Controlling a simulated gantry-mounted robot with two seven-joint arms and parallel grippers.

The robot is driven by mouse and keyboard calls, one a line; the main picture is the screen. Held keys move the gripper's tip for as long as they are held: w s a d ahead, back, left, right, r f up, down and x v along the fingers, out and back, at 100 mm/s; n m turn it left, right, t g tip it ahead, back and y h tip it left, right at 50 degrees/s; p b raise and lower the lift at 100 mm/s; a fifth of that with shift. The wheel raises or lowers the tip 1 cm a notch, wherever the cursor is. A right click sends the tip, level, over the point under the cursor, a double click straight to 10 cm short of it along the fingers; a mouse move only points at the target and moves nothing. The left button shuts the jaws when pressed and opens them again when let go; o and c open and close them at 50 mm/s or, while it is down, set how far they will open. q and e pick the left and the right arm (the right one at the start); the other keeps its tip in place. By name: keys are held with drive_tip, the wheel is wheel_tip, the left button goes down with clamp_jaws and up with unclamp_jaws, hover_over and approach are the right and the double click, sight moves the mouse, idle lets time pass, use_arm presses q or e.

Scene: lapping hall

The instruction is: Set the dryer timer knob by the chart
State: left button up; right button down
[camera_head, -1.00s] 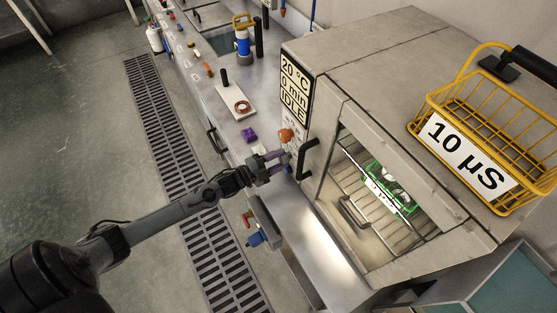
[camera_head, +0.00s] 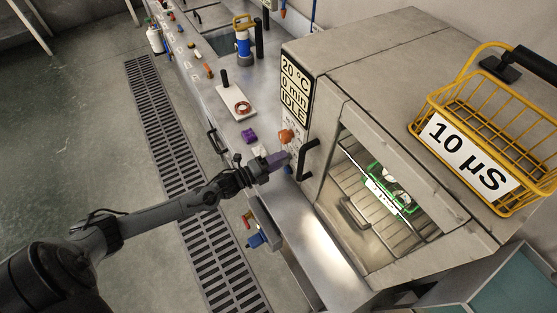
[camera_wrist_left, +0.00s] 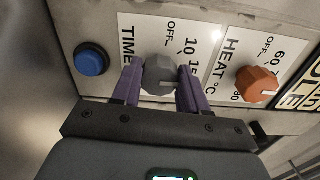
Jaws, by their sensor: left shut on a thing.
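The dryer (camera_head: 400,60) stands at the right with its display (camera_head: 295,90) reading 20 °C, 0 min, IDLE. In the left wrist view, the grey timer knob (camera_wrist_left: 163,74) sits on the TIME scale, where OFF, 10 and part of another number show. My left gripper (camera_wrist_left: 160,88) is shut on this knob, one purple finger on each side. In the head view, the left gripper (camera_head: 281,160) is at the dryer's front panel and hides the knob. The orange HEAT knob (camera_wrist_left: 258,84) is beside it. I cannot identify a chart. My right gripper is not in view.
A blue button (camera_wrist_left: 91,60) lies on the other side of the timer knob. A dark door handle (camera_head: 307,160) is close to the gripper. A yellow basket (camera_head: 478,135) labelled 10 µS is on top. A green-framed rack (camera_head: 378,170) shows inside the dryer.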

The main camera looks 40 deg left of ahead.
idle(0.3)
use_arm(q)
drive_tip(key=o, duration=1.1)
drive_tip(key=shift+c, duration=0.2)
drive_tip(key=shift+s, duration=0.1)
drive_tip(key=v, duration=1)
drive_tip(key=shift+s+p, duration=0.3)
drive_tip(key=shift+a, duration=0.15)
